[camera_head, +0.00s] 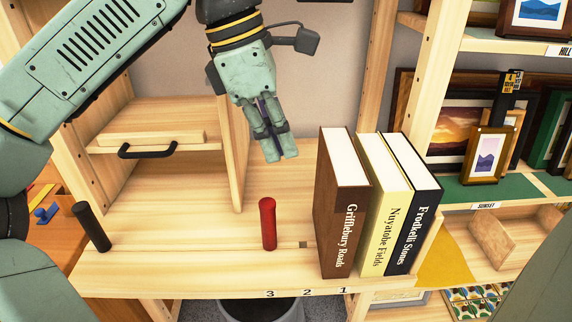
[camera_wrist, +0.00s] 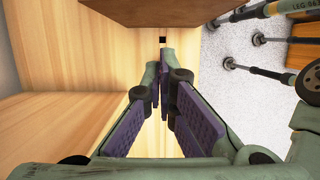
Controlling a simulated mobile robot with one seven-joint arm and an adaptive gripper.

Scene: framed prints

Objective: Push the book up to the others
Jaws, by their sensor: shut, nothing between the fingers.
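The brown book (camera_head: 338,215), "Grifflebury Roads", stands upright on the wooden shelf board. To its right stand the cream book (camera_head: 385,230), "Nuyatobe Fields", and the dark book (camera_head: 415,230), "Frodkelli Stones", side by side. The brown book is next to the cream one; I cannot tell whether they touch all along. My gripper (camera_head: 283,158) is shut and empty, pointing down above the board, left of and behind the brown book. In the wrist view my closed fingers (camera_wrist: 164,75) show apart from a brown face (camera_wrist: 160,12), which looks like the brown book's cover.
A black peg (camera_head: 91,227) stands far left. A wooden upright (camera_head: 233,150) is left of my gripper. Framed prints (camera_head: 488,165) stand right.

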